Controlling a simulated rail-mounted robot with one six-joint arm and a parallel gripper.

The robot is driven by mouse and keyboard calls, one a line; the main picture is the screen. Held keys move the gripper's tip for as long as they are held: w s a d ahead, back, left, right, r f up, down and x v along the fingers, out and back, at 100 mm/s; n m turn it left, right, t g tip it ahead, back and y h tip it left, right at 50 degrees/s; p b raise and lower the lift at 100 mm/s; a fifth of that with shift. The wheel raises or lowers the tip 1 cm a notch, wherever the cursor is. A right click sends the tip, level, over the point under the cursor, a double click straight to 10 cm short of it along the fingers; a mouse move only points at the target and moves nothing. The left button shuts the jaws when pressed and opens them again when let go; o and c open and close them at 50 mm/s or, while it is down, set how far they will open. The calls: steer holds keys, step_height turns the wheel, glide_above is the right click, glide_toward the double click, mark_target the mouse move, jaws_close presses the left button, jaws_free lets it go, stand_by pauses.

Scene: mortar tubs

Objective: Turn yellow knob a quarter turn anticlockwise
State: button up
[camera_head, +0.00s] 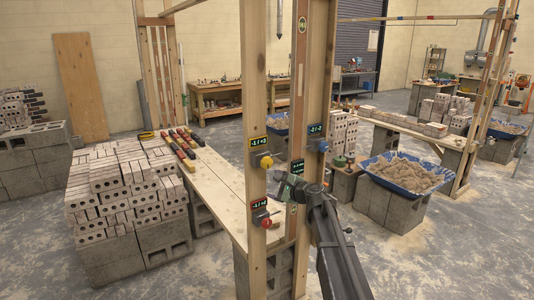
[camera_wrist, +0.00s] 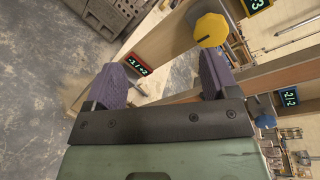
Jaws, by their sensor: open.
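The yellow knob (camera_head: 266,162) sits on the front wooden post, below a small yellow-framed display (camera_head: 258,142). In the wrist view the yellow knob (camera_wrist: 211,29) is faceted and shows beyond the tip of the right-hand finger, not between the fingers. My gripper (camera_head: 281,183) is beside the post, lower and to the right of the yellow knob. In the wrist view my gripper (camera_wrist: 163,78) has its two purple fingers spread wide with nothing between them. Whether the right-hand finger touches anything is unclear.
A red knob (camera_head: 265,222) with its display (camera_head: 260,204) is lower on the same post. A blue knob (camera_head: 322,146) is on the neighbouring post to the right. A plank bench (camera_head: 215,185) and stacked bricks (camera_head: 112,195) stand left. A blue mortar tub (camera_head: 408,187) stands right.

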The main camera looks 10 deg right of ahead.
mark_target(268, 163)
steer(key=w+d+r+m+t+h, duration=0.2)
steer(key=w+d+r+m+t, duration=0.1)
steer(key=m, duration=0.5)
steer(key=x, duration=1.1)
steer(key=shift+w, duration=0.2)
steer(key=shift+s, duration=0.1)
steer(key=c, duration=0.9)
